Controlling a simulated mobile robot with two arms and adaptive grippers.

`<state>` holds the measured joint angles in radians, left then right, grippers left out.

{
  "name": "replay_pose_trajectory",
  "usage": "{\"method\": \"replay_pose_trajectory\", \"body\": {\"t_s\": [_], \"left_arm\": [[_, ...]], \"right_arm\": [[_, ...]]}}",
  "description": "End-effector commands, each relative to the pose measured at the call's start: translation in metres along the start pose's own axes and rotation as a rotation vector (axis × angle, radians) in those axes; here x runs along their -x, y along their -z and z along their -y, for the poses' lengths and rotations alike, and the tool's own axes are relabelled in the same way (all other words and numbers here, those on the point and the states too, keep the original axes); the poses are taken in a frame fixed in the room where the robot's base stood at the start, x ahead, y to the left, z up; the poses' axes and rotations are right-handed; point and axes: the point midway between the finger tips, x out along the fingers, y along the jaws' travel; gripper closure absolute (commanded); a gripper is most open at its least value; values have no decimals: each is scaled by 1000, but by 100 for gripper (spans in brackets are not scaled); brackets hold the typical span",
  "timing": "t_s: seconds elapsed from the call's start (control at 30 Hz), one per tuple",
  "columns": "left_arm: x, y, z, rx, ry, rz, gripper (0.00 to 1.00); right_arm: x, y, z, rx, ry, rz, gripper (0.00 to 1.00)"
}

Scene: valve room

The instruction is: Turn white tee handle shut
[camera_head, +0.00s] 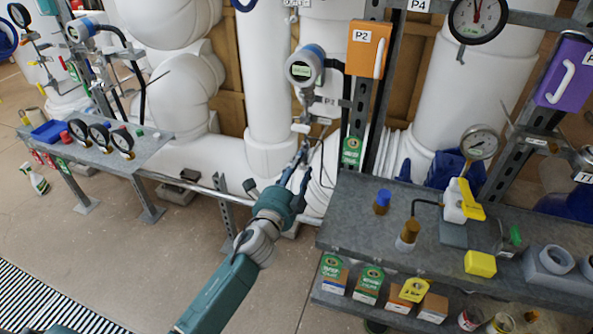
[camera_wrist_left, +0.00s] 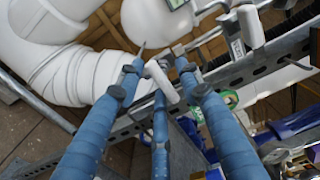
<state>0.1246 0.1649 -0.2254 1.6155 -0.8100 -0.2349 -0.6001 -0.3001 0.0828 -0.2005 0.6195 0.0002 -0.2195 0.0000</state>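A white tee handle (camera_wrist_left: 162,81) shows in the left wrist view as a short tilted white cylinder between my fingertips. In the head view a small white handle (camera_head: 301,128) sits on the thin metal fitting below the blue-and-white transmitter (camera_head: 305,66); I cannot tell for sure that it is the same one. My left gripper (camera_head: 293,178) reaches up towards this fitting. In the left wrist view the blue fingers of the left gripper (camera_wrist_left: 160,65) are spread, with the handle between them. Contact cannot be told. My right gripper is not in view.
A grey bench (camera_head: 345,222) with gauges, bottles and a yellow block (camera_head: 480,263) stands close on the right. A lower table (camera_head: 150,152) with several gauges is at the left. Thick white pipes (camera_head: 268,90) stand behind the fitting. The floor (camera_head: 120,240) at the left front is clear.

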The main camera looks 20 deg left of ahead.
Motion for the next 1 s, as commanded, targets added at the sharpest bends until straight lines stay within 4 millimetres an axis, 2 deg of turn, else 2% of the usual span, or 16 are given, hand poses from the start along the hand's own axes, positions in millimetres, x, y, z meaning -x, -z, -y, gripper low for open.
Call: {"method": "replay_pose_trajectory", "body": {"t_s": [0.17, 0.4, 0.6, 0.77, 1.0], "left_arm": [[16, 0, -2, 0, -2, 0, 64], [68, 0, -2, 1, -3, 0, 64], [103, 0, -2, 1, -2, 0, 64], [117, 0, -1, 1, -2, 0, 64], [120, 0, 0, 0, 0, 0, 64]], "right_arm": [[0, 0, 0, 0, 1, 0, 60], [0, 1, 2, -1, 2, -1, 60], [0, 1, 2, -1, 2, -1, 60], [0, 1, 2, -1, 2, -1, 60], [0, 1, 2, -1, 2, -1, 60]]}}
